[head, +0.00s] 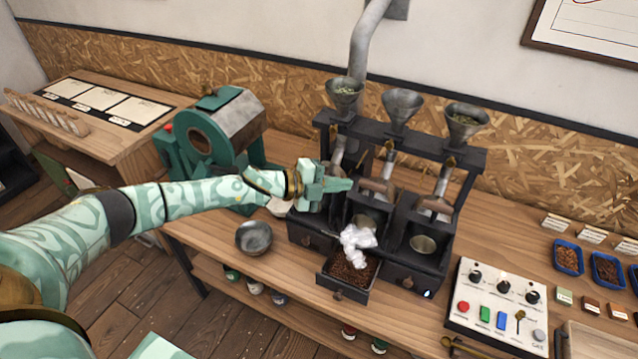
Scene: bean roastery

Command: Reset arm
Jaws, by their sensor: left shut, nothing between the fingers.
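My left arm reaches in from the left across the workbench. Its left gripper (345,185) is shut and empty, in front of the left part of the dark sample roaster (468,160). The fingertips point right, near the roaster's left and middle chutes. I cannot tell whether they touch the machine. The gripper hides part of the left section. An open drawer (335,290) with brown beans sticks out at the front of the roaster, below and right of the gripper. White smoke or steam (357,240) hangs over it. My right gripper is not in view.
A green drum machine (215,135) stands behind my left arm. A metal bowl (254,237) is on the workbench (225,262) below the forearm. A control panel (498,305) and blue trays (568,257) are at the right. Three funnels, including the middle one (402,108), top the roaster.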

